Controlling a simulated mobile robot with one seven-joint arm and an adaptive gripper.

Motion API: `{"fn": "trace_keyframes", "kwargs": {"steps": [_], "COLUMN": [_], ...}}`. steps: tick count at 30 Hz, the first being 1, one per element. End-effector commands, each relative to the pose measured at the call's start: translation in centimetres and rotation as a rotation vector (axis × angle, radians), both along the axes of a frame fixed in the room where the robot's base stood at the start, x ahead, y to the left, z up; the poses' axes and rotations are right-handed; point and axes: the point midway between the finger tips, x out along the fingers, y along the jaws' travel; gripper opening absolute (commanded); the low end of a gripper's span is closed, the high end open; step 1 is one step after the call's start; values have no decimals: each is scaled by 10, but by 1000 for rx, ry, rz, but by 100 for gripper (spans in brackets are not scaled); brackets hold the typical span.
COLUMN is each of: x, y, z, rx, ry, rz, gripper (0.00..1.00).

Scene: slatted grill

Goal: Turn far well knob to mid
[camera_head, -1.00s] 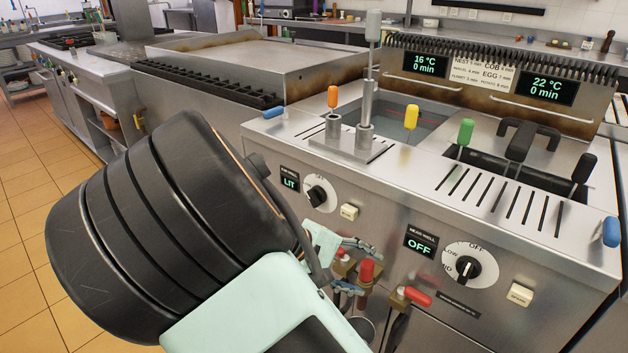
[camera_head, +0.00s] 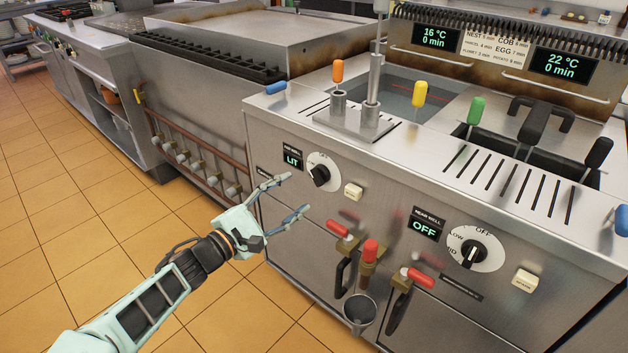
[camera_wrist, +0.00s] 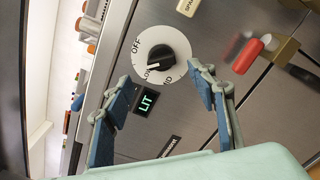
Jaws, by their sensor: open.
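The far well knob (camera_head: 320,175) is black on a white dial on the fryer's front panel, beside a small display reading LIT (camera_head: 292,159). In the wrist view the knob (camera_wrist: 162,58) shows with OFF, LOW and MID marks on its dial; its white pointer line is near LOW. My gripper (camera_head: 292,196) is open and empty, in front of the panel, left of and a little below the knob. In the wrist view my gripper's two fingers (camera_wrist: 160,97) are spread, and the knob lies beyond the tips, between them and not touched.
The near well knob (camera_head: 471,254) is at the right, with its display (camera_head: 424,226) reading OFF. Red-handled valves (camera_head: 370,251) and a funnel-like cup (camera_head: 359,309) stick out below the panel. A white button (camera_head: 353,191) is right of the far knob. Tiled floor is open at the left.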

Motion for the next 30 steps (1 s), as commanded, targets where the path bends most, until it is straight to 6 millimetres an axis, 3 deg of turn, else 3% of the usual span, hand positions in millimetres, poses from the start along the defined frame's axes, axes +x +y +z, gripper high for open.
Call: {"fn": "trace_keyframes", "kwargs": {"steps": [6, 13, 25, 30], "x": [34, 59, 66, 65], "y": [-29, -47, -52, -52], "z": [-3, -2, -1, -1], "rx": [0, 3, 2, 3], "ry": [0, 0, 1, 2], "rz": [-5, -3, -1, -1], "gripper": [52, 52, 52, 35]}}
